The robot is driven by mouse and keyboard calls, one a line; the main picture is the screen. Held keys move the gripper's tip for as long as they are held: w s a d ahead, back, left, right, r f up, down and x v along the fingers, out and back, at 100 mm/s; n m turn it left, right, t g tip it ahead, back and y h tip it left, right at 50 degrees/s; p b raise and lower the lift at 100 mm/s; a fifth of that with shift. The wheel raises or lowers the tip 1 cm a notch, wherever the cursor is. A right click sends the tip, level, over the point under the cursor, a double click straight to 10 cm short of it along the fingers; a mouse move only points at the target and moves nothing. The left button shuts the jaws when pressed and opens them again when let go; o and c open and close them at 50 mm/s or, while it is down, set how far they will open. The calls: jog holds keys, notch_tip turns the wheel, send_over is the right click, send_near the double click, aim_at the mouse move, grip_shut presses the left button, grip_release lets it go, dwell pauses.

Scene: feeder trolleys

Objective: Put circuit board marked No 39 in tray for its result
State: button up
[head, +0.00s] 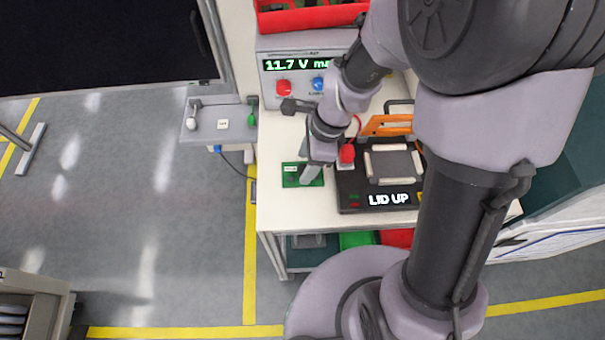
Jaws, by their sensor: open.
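A green circuit board (291,175) with a small white label lies flat on the white bench top, left of a black test fixture (350,198). The label is too small to read. My gripper (311,175) is open at the right part of the board, with its fingertips over or beside it; I cannot tell whether they touch it. The fixture's display reads "LID UP". Below the bench top, a green tray (356,240) and a red tray (396,237) show in part; my arm hides some of that area.
A tester (300,75) reading "11.7 V" and more, partly hidden, stands at the bench back under a red bin (305,18). A red knob (347,153) and an orange handle (388,125) rise by the fixture. A grey side panel (222,124) juts left.

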jog(key=shift+x, duration=0.95)
jog(key=shift+r, duration=0.15)
grip_shut()
